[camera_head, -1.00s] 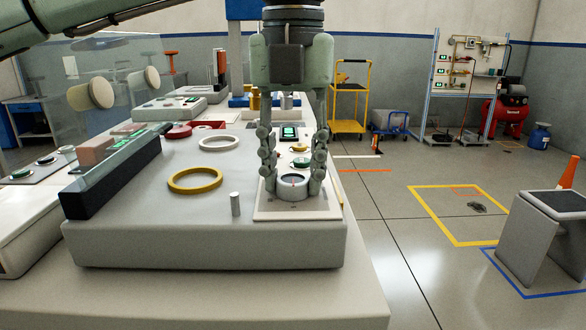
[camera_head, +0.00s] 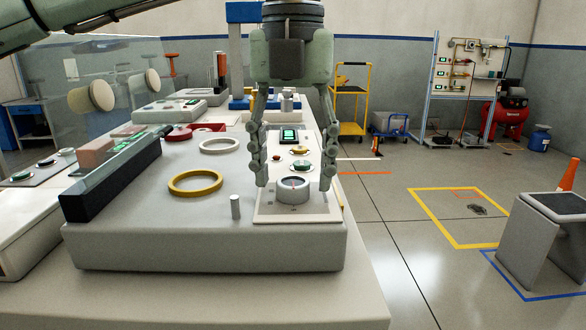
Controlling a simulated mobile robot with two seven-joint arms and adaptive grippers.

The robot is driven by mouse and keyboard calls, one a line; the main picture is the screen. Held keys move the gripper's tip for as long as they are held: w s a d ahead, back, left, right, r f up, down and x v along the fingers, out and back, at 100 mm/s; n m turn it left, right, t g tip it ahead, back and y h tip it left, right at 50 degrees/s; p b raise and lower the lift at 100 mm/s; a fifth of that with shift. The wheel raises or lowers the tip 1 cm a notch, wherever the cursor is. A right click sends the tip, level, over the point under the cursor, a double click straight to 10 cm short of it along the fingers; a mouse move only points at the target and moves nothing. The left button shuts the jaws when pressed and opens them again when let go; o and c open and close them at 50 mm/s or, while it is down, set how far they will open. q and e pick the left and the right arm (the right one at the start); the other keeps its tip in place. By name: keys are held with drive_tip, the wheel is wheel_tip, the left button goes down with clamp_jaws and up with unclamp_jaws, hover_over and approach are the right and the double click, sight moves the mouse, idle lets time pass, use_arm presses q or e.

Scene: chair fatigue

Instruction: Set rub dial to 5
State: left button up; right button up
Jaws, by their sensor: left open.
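The rub dial (camera_head: 293,190) is a short pale cylinder with a dark top and a small mark, on a light square plate (camera_head: 264,214) at the near right of the grey machine. The mark's number is too small to read. My left gripper (camera_head: 296,186) points down over it, with one finger on each side. The fingers are open, with gaps to the dial on both sides. My right gripper is not in view.
A small grey peg (camera_head: 235,207), a yellow ring (camera_head: 195,174) and a white ring (camera_head: 219,145) stand left of the plate. Behind the dial are a green button (camera_head: 301,165) and a small green display (camera_head: 289,135). A dark bar (camera_head: 112,175) edges the machine's left side.

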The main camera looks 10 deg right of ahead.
sight(293, 181)
use_arm(q)
wheel_tip(293, 181, up, 11)
drive_tip(key=shift+r, duration=0.2)
idle(0.4)
